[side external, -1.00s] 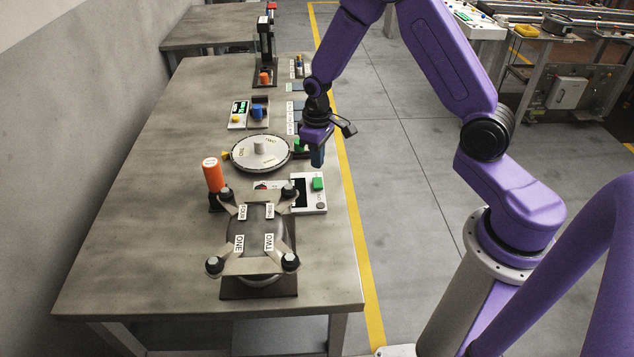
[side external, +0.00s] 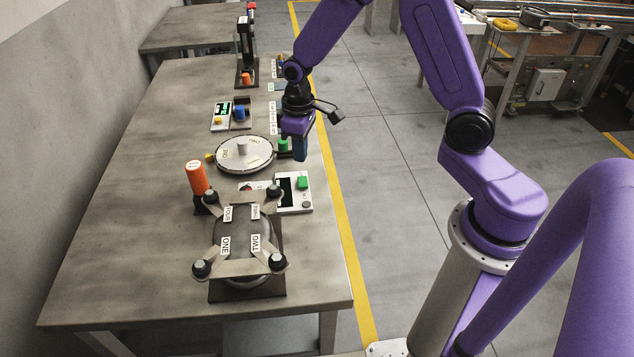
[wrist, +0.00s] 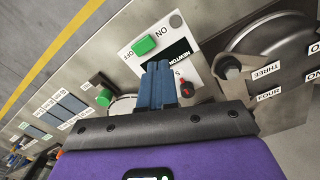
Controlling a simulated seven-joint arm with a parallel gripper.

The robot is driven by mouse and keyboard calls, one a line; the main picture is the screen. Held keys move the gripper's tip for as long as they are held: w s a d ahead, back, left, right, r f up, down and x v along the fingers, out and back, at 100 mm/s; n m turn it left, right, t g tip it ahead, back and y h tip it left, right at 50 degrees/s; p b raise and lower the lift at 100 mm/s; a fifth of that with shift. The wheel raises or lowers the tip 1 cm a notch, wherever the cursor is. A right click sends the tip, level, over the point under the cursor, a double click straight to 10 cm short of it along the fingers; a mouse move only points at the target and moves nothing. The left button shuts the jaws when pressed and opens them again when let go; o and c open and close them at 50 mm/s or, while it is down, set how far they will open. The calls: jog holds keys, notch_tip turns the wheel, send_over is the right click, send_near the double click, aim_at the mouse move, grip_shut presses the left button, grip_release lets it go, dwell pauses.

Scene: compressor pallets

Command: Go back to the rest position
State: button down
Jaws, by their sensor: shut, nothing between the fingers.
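My gripper (side external: 300,148) is shut and empty, hanging over the right edge of the workbench beside the round dial plate. In the wrist view its blue fingers (wrist: 160,85) are together, with nothing between them. They show in front of a white panel (wrist: 165,45) with a green button, a dark display and ON and OFF labels. In the side view this panel (side external: 304,205) lies in front of my gripper. Part of the bench near the fingers is hidden by my gripper.
A compressor (side external: 245,270) with labelled arms and black knobs stands at the bench's near end. An orange cylinder (side external: 196,177) stands upright behind it. The round plate (side external: 262,160) and a small box with a blue knob (side external: 239,112) lie farther back.

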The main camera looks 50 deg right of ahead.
jog(key=s+a+r+n, duration=0.2)
jog(key=s+a+r, duration=0.15)
jog(key=s, duration=0.25)
jog(key=s+a+r+n, duration=0.2)
jog(key=s+a+r, duration=0.15)
jog(key=s, duration=0.25)
jog(key=s+d+r+n, duration=0.1)
jog(key=s+r+n, duration=0.1)
jog(key=s, duration=0.5)
jog(key=s+d+r+n, duration=0.2)
jog(key=s, duration=0.6)
jog(key=shift+s+r, duration=0.15)
jog(key=shift+r, duration=0.05)
jog(key=w+a+f+m, duration=0.1)
jog(key=w+f+m, duration=0.1)
jog(key=w, duration=1.4)
jog(key=w+d+f, duration=0.2)
jog(key=w+d, duration=0.1)
jog(key=w, duration=0.3)
jog(key=w+d+f+m, duration=0.1)
jog(key=w+d+f, duration=0.2)
jog(key=w, duration=0.3)
jog(key=shift+w+d, duration=0.3)
jog(key=shift+d, duration=0.25)
jog(key=shift+f, duration=0.15)
